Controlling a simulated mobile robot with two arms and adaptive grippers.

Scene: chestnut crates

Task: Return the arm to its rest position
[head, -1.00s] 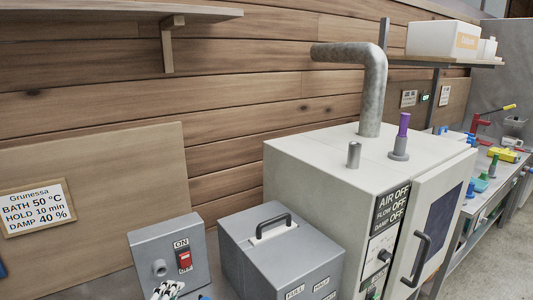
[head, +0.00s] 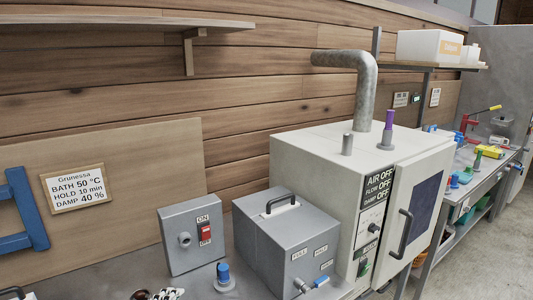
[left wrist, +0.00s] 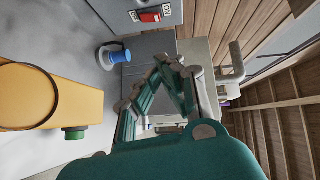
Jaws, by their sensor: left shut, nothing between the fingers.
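My left gripper (left wrist: 172,66) fills the middle of the left wrist view, with a teal body and grey-jointed teal fingers. The fingers are together and nothing is between them. They point toward the bench equipment, but the gap to it is hard to judge. In the head view only a small black-and-white piece (head: 168,294) shows at the bottom edge, cut off by the frame; I cannot tell its parts. My right gripper is not in view.
A switch box (head: 180,256) with a red switch, a blue knob (head: 223,278), a lidded grey box (head: 262,245) and a white oven (head: 300,150) line the bench. A blue frame (head: 38,228) stands left. An orange body (left wrist: 70,98) lies left in the wrist view.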

